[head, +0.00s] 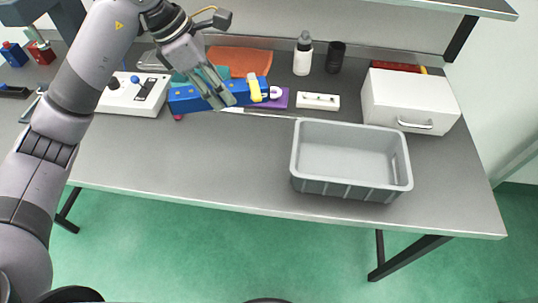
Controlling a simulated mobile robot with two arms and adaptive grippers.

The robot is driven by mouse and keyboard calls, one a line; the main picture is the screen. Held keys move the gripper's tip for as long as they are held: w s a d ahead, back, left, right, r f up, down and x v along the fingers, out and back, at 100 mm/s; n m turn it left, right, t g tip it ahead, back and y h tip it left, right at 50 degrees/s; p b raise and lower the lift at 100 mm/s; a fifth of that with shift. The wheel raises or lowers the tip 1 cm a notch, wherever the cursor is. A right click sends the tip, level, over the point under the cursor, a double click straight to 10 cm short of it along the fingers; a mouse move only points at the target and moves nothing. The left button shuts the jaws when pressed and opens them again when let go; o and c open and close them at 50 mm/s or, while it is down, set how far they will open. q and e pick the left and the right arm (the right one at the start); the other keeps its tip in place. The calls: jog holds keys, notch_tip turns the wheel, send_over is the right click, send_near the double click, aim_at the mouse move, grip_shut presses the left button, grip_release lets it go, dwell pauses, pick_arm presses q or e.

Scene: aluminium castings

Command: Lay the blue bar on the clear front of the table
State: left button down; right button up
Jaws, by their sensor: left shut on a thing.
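The blue bar (188,99) is at the back left of the table (190,163) in the head view. It lies roughly level across the picture. My left gripper (226,101) reaches it from above and is shut on it, with its fingers in front of the bar's middle. I cannot tell whether the bar touches the table or is held above it. The front of the table is bare to the left of the grey bin. My right gripper is not in view.
A grey bin (349,187) stands right of centre, and a white drawer box (409,99) is behind it. A white switch panel (133,101) is left of the bar. A yellow piece (255,90), an orange cloth (240,60) and bottles (303,54) are near the bar.

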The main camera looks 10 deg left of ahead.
pick_arm(q)
notch_tip(320, 180, down, 3)
jog(key=shift+f+n+p, duration=0.15)
jog(key=shift+n+p, duration=0.25)
notch_tip(320, 180, down, 12)
jog(key=shift+r+p, duration=0.25)
jog(key=shift+p, duration=0.8)
notch_tip(320, 180, down, 4)
jog(key=shift+f+p, duration=0.2)
jog(key=shift+p, duration=0.25)
jog(key=shift+w+f, duration=0.1)
jog(key=shift+f, duration=0.15)
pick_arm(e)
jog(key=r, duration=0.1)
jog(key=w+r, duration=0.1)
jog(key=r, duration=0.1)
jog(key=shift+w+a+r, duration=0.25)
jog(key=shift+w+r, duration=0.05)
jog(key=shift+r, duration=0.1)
pick_arm(q)
jog(key=shift+f, duration=0.1)
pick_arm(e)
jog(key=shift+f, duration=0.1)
pick_arm(q)
jog(key=c, duration=1.1)
grip_release()
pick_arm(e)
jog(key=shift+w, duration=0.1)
